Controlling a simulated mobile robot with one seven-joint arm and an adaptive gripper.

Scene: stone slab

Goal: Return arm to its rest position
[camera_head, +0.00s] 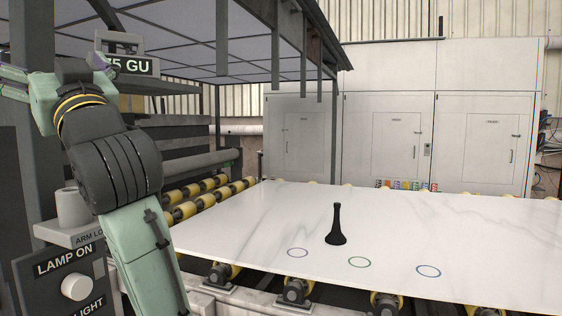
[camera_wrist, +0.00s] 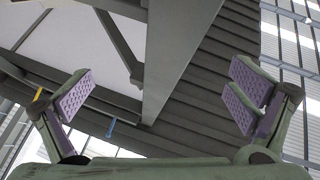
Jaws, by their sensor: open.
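My gripper (camera_wrist: 160,88) shows in the wrist view with its two purple-padded fingers wide apart and nothing between them. It points up toward roof beams and panels. In the head view my arm (camera_head: 112,165) is raised at the left side, folded up in front of the control box. The gripper itself is hard to make out there. A black flared bottle-like object (camera_head: 336,226) stands upright on the white stone slab (camera_head: 440,225), well to the right of my arm and apart from it.
Three rings mark the slab: purple (camera_head: 297,253), green (camera_head: 359,262) and blue (camera_head: 428,271). Yellow rollers (camera_head: 190,190) lie under and beside the slab. A control box (camera_head: 70,270) and a grey post (camera_head: 50,130) stand close to my arm. Small colored items (camera_head: 408,185) sit at the slab's far edge.

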